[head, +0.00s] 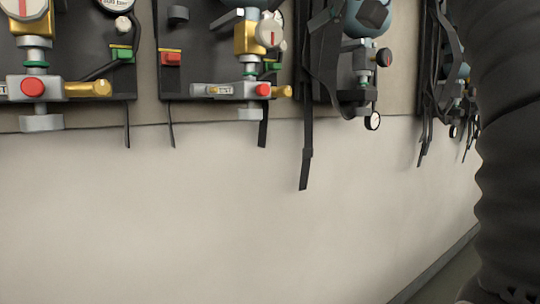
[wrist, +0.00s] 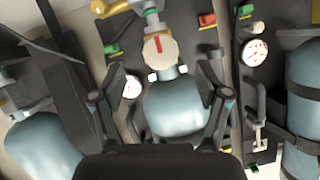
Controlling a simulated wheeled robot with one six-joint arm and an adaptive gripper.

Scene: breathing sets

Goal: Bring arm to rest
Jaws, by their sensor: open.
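My gripper (wrist: 158,105) shows in the wrist view with its two fingers spread wide apart. It is open, with nothing held between the fingers. Behind the gap between the fingers is a blue-grey cylinder (wrist: 176,108) with a valve and a round white-and-red knob (wrist: 160,46) at its neck. I cannot tell how far the fingers are from the cylinder. My gripper does not show in the head view. A dark ribbed part of my own body fills the right edge of the head view.
Several breathing sets hang on the wall, including one with a red button (head: 33,87) and one with a gauge (head: 372,121). Loose straps (head: 304,170) hang below them. The pale wall (head: 220,220) underneath is bare. A second gauge (wrist: 254,52) shows at right in the wrist view.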

